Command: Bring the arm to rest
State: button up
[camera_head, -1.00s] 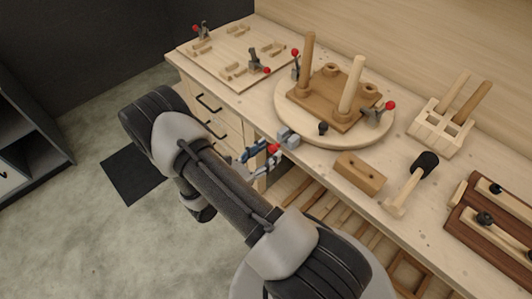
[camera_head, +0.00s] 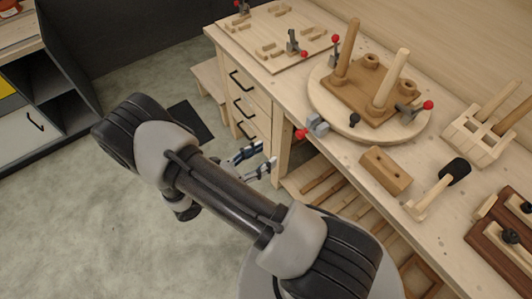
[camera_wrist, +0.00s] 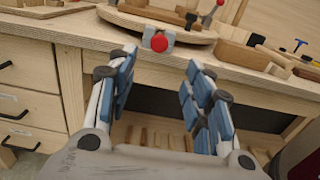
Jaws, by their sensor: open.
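My gripper (camera_head: 256,162) is open and empty in the head view, in front of the workbench and below its top edge. My arm crosses the lower middle of that view and hides part of the floor and bench. In the wrist view my gripper (camera_wrist: 158,88) shows two spread blue-padded fingers with nothing between them. A grey clamp with a red knob (camera_wrist: 160,42) sits at the bench edge beyond the fingertips, apart from them.
The workbench (camera_head: 293,95) carries a round turntable (camera_head: 318,92) with a brown chair form and two upright pegs. A wooden block (camera_head: 385,172), a mallet (camera_head: 453,173) and a slotted rack (camera_head: 480,138) stand to its right. Open floor (camera_head: 60,190) lies left.

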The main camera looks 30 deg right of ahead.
dwell(0.4)
jog(key=s+r+m+g+y, duration=0.3)
jog(key=r+m+y, duration=0.15)
jog(key=r, duration=0.25)
jog(key=s+r+m+g+y, duration=0.35)
jog(key=r+m, duration=0.25)
jog(key=r, duration=0.2)
jog(key=s+a+r+m+t+y, duration=0.6)
jog(key=a+r+m+t+y, duration=0.2)
jog(key=r+t+y, duration=0.2)
jog(key=shift+v, duration=0.95)
jog(key=shift+c, duration=0.2)
